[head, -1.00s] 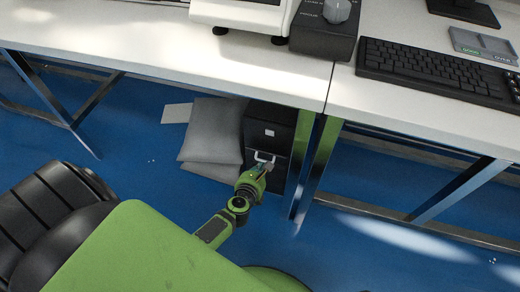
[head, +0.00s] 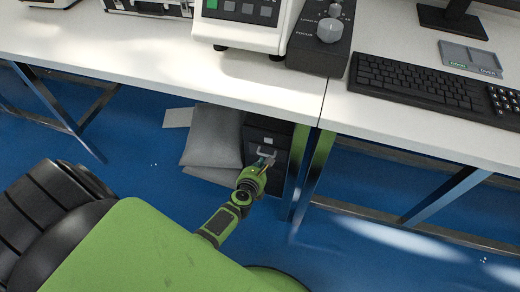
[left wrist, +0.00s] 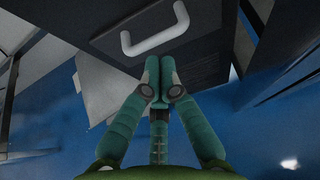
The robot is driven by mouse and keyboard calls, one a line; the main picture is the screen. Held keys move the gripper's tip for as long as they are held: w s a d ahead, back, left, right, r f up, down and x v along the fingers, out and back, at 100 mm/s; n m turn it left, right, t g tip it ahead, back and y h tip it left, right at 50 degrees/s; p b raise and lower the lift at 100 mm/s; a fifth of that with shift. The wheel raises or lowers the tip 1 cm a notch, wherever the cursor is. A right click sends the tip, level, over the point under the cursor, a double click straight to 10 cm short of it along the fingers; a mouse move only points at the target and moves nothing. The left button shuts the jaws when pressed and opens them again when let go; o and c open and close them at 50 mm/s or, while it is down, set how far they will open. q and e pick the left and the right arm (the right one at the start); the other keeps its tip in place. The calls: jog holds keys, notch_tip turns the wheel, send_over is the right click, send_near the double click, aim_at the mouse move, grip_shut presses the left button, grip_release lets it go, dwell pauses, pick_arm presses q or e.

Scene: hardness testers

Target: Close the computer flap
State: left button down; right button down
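The computer is a dark upright case (head: 257,133) on the floor under the table. Its front has a small white label and a pale U-shaped handle (head: 266,154). In the left wrist view the handle (left wrist: 156,38) sits on a dark front panel (left wrist: 205,48), which I take as the flap; how far it stands open I cannot tell. My left gripper (head: 267,164) is just in front of this panel. In the left wrist view its teal fingers (left wrist: 160,64) are together, below the handle, with nothing seen between them. My right gripper is not in view.
Grey cushion-like pads (head: 212,137) lie left of the case. A metal table leg (head: 314,172) stands close on its right. The white tabletop (head: 130,45) above carries a tester (head: 240,36), a control box (head: 322,45) and a keyboard (head: 415,85). Blue floor is open in front.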

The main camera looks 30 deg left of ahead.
pick_arm(q)
jog(key=shift+w+r, duration=0.25)
jog(key=shift+r, duration=0.1)
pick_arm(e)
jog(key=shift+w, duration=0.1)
